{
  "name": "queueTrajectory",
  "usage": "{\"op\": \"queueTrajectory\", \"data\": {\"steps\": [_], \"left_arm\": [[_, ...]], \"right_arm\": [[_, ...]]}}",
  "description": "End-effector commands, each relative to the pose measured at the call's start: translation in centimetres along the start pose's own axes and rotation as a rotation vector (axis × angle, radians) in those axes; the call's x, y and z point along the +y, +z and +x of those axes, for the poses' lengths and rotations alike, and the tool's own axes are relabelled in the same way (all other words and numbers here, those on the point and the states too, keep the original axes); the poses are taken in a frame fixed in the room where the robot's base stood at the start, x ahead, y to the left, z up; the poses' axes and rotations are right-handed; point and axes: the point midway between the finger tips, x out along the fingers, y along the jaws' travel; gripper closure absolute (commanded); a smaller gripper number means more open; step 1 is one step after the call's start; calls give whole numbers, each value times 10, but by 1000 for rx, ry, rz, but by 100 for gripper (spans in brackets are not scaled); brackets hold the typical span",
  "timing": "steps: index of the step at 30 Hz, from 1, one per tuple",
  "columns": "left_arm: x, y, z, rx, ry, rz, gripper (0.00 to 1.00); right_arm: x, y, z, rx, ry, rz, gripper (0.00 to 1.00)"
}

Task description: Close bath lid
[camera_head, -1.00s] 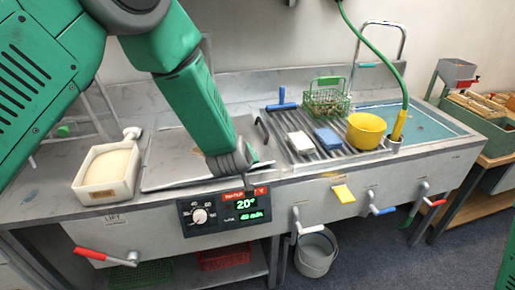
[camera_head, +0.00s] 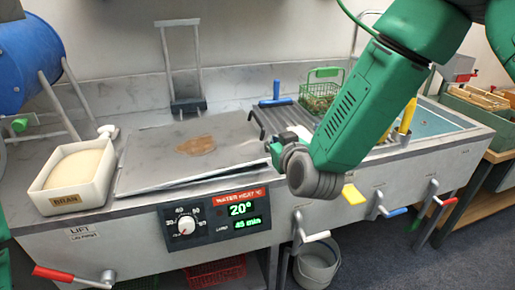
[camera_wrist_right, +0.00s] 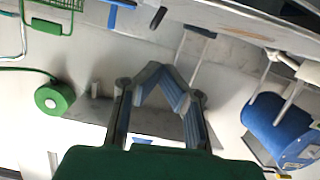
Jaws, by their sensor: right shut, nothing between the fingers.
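The bath lid (camera_head: 160,158) is a flat grey metal panel with a brown stain. It lies over the left part of the steel bath, and a thin dark gap shows under its front right edge. My right gripper (camera_head: 278,152) is at the lid's right edge in the head view, partly hidden by its wrist; I cannot tell whether it touches the lid. In the right wrist view its fingertips (camera_wrist_right: 160,72) meet, with nothing between them. My left gripper is not in view.
A white bran box (camera_head: 47,190) stands left of the lid. A control panel (camera_head: 215,213) is on the bath front. A green basket (camera_head: 320,92) and slatted rack stand to the right. A blue drum (camera_head: 28,65) is at the far left.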

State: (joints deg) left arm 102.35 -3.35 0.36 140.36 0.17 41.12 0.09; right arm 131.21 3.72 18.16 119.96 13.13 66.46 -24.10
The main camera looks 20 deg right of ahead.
Motion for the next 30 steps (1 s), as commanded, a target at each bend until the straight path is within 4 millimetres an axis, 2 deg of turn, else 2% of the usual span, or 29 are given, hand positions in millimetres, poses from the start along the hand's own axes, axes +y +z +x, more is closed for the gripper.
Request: {"op": "queueTrajectory", "data": {"steps": [6,11,12,18,30], "left_arm": [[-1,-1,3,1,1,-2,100],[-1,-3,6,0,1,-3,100],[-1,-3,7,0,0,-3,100],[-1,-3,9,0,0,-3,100],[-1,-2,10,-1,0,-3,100]], "right_arm": [[-1,2,49,-1,1,0,100],[-1,5,79,-3,0,0,100],[-1,15,78,-8,-1,-1,100],[-1,36,83,-4,0,0,100],[-1,40,84,-3,-1,-1,100]]}}
